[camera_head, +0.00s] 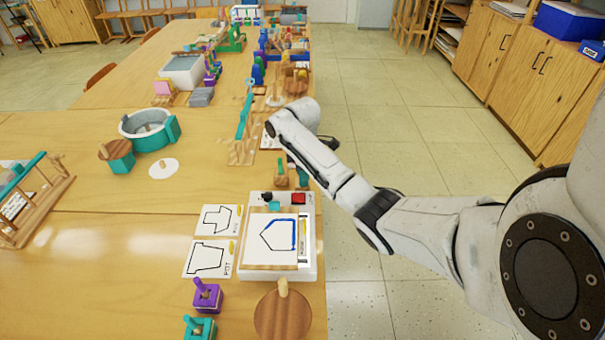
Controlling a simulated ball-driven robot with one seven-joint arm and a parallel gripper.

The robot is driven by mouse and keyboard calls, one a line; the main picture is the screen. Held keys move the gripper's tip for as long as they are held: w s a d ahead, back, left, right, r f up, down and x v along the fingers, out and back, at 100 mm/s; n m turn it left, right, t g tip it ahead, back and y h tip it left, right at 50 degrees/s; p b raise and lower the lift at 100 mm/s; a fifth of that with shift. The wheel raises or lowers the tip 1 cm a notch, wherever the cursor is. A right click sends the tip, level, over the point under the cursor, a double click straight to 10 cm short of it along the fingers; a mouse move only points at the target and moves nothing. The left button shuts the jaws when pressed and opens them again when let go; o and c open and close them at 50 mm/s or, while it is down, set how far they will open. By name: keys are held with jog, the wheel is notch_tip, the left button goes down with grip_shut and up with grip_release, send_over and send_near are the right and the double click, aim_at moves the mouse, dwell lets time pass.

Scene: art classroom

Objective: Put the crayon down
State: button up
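My arm reaches in from the right, and its far end bends over the table's right edge. A dark part there, which looks like my gripper (331,143), shows only in a small piece behind the wrist. Its fingers are hidden, so I cannot tell whether it is open or shut. I cannot pick out a crayon. A white drawing tray (308,266) lies near the table's front right, with a sheet (273,240) in it. The sheet bears a five-sided outline, part blue and part black. A narrow slot with small marks runs along the tray's right side.
Two outline cards (216,219) and (207,258) lie left of the tray. A purple block piece (207,297), a teal one (200,328) and a wooden disc (283,316) stand in front. A round grey tub (147,130) stands farther left.

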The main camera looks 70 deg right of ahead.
notch_tip(320, 180, up, 11)
jog(key=shift+p, duration=0.85)
jog(key=shift+r+p, duration=0.55)
jog(key=shift+d, duration=0.1)
